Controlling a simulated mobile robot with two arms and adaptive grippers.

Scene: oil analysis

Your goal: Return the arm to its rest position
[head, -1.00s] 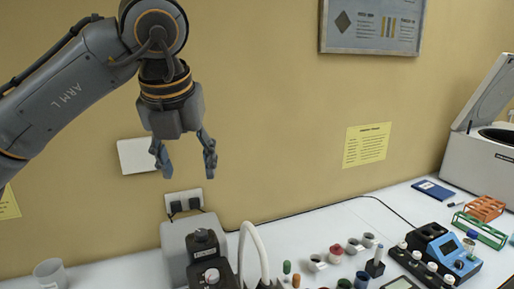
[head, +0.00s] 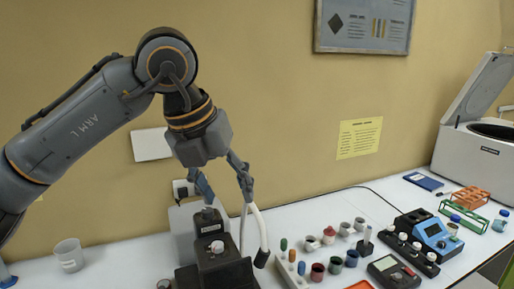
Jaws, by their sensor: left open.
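My left arm (head: 90,125) comes in from the left, bends at a raised elbow and points its gripper down. My left gripper (head: 226,203) is open, with its two fingers apart and nothing seen between them. It hangs in front of the wall, over or near a dark device (head: 213,262) with a pale knob on top. One finger overlaps a white curved hose (head: 259,232) in the picture; I cannot tell whether they touch. My right gripper is not in view.
The white bench (head: 110,262) holds a clear beaker (head: 68,255), several small cups and vials, a blue instrument (head: 434,236), a green rack (head: 464,216), an orange rack (head: 465,196) and an open-lidded white centrifuge (head: 470,150). A grey box (head: 183,232) stands behind the dark device.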

